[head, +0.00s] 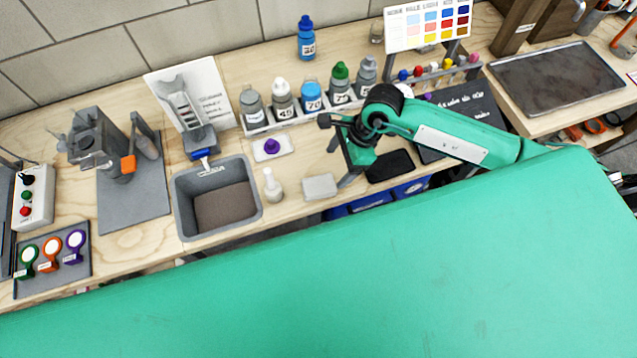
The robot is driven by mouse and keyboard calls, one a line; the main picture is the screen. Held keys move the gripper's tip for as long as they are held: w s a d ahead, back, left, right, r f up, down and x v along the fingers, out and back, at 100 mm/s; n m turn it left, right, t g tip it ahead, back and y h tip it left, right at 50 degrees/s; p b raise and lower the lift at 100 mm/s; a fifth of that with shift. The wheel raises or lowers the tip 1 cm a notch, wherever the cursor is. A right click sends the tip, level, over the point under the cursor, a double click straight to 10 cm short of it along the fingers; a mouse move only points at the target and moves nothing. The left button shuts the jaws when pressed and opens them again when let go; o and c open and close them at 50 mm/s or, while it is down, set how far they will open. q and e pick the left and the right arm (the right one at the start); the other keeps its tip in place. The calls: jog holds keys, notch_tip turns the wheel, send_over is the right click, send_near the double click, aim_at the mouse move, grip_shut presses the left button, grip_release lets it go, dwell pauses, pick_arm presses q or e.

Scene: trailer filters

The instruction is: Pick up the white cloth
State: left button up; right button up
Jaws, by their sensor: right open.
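The white cloth (320,187) lies as a small flat folded pad on the wooden bench near its front edge, in the middle of the head view. My right gripper (345,172) comes in from the right and is open and empty, just above and to the right of the cloth. A finger shows close to the cloth's right side; I cannot tell whether it touches. My left gripper is not in view.
A small white bottle (272,185) stands left of the cloth, beside a grey bin (218,236). A black pad (390,166) lies to the right. Several labelled bottles stand in a rack (300,121) behind. A white tile with a purple knob (272,148) lies behind left.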

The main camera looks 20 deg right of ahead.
aim_at(319, 185)
jog(key=p+x, duration=0.1)
jog(key=x, duration=0.3)
jog(key=shift+a+f, duration=0.15)
jog(key=p+x, duration=0.1)
jog(key=x, duration=0.1)
jog(key=p+x, duration=0.1)
jog(key=x, duration=0.1)
jog(key=shift+a+p, duration=0.3)
jog(key=shift+a, duration=0.2)
jog(key=shift+f, duration=0.5)
jog(key=c, duration=1.1)
